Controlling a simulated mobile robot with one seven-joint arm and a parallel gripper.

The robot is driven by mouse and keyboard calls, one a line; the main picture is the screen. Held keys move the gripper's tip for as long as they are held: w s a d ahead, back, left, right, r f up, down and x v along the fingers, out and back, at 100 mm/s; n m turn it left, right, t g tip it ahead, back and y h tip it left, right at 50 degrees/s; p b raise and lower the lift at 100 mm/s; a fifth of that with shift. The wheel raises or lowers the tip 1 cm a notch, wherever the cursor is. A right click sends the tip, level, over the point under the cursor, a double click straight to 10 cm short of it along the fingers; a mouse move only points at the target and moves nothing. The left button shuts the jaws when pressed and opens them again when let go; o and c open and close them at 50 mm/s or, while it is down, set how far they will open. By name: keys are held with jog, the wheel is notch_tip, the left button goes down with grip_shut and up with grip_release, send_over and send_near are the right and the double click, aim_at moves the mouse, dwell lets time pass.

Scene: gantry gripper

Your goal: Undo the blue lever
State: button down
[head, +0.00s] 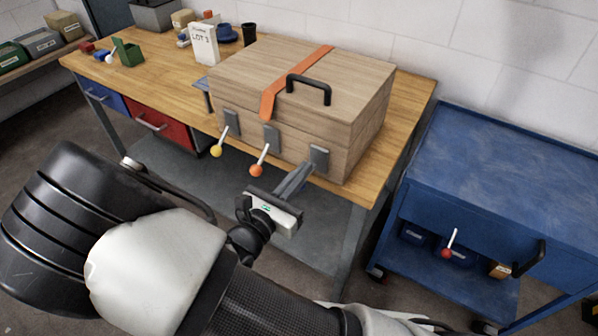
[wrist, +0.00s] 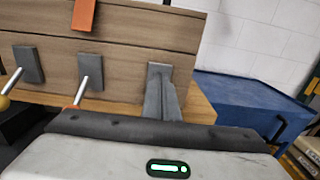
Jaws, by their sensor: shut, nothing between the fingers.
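A wooden chest (head: 340,115) on the workbench has three grey latch plates on its front. The left one carries a lever with a yellow ball (head: 216,151), the middle one a lever with an orange ball (head: 256,170). No blue ball shows in either view. The right latch plate (head: 320,157) shows no visible lever; my gripper fingers cover part of it in the wrist view (wrist: 159,70). My gripper (head: 304,173) is shut, with its fingertips right in front of this plate. Whether they touch it or a hidden lever, I cannot tell.
The wooden workbench (head: 406,112) holds a white LOT box (head: 204,43) and a green bin (head: 128,52) at the back left. A blue cart (head: 510,165) with a red-ball lever (head: 447,252) stands to the right. An orange strap (head: 297,80) crosses the lid beside a black handle (head: 310,84).

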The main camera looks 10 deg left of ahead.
jog(key=shift+f, duration=0.5)
jog(key=shift+s+a+r, duration=0.15)
jog(key=shift+s+r, duration=0.1)
jog(key=shift+r, duration=0.15)
jog(key=shift+s+a+r+p, duration=0.3)
jog(key=shift+s+r+p, duration=0.05)
jog(key=shift+s+p, duration=0.35)
jog(key=v, duration=0.7)
jog(key=shift+p, duration=0.45)
